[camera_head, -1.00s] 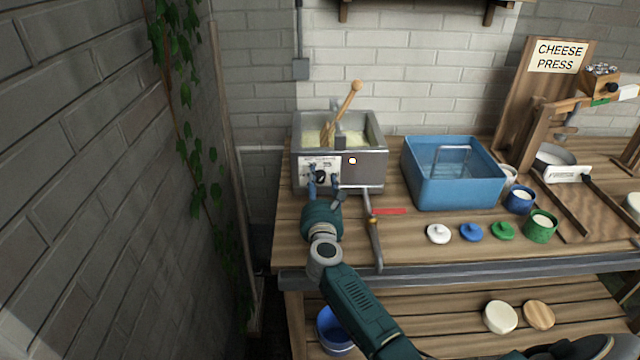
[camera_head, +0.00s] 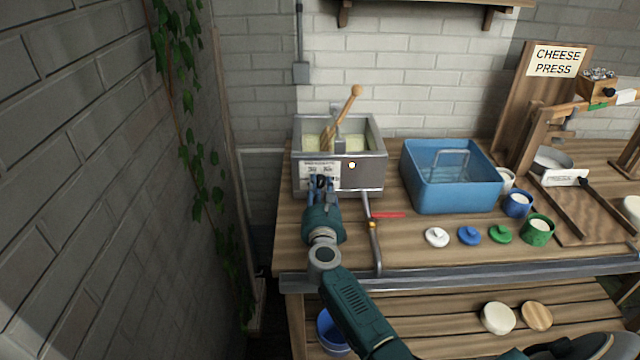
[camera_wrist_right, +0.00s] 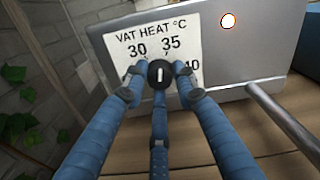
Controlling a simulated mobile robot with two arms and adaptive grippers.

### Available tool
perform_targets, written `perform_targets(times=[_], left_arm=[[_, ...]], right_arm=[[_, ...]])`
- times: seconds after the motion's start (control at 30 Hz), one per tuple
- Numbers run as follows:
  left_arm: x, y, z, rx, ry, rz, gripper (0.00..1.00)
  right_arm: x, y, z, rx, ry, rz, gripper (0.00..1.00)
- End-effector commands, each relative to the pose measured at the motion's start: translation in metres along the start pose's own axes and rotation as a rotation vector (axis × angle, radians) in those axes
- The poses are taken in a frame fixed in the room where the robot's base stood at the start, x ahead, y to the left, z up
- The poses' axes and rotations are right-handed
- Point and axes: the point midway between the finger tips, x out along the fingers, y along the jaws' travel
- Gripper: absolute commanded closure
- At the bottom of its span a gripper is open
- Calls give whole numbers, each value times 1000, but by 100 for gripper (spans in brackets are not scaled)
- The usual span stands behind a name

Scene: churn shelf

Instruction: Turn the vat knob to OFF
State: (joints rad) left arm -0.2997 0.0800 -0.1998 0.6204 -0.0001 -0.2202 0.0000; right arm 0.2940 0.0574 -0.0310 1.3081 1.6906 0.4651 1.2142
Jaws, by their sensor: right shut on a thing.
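The steel vat (camera_head: 368,180) stands on the bench at the back left. A white dial plate (camera_head: 327,169) is on its front; in the right wrist view the plate (camera_wrist_right: 120,38) reads VAT HEAT °C with 30, 35 and part of 40. The black knob (camera_wrist_right: 159,72) has a white mark that is upright, between 30 and 35. My right gripper (camera_head: 321,184) is at the plate, its blue fingers shut around the knob, as the right wrist view shows (camera_wrist_right: 160,88). The fingers hide the lower plate, and no OFF label is readable. My left gripper is not in view.
A lit round lamp (camera_wrist_right: 228,20) is on the vat front. A drain pipe (camera_head: 372,222) with a red handle (camera_head: 390,215) stands close right of my gripper. A blue basin (camera_head: 455,190) is further right. The brick wall (camera_head: 90,200) is at the left.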

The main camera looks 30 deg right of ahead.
Motion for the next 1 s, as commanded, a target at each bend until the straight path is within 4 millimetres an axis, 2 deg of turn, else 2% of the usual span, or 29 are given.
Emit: perform_targets(times=[0.2,1.0], left_arm=[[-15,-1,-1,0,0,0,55],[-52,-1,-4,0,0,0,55]], right_arm=[[-1,0,-3,-206,10,2,99],[-2,-2,-4,-967,10,5,99]])
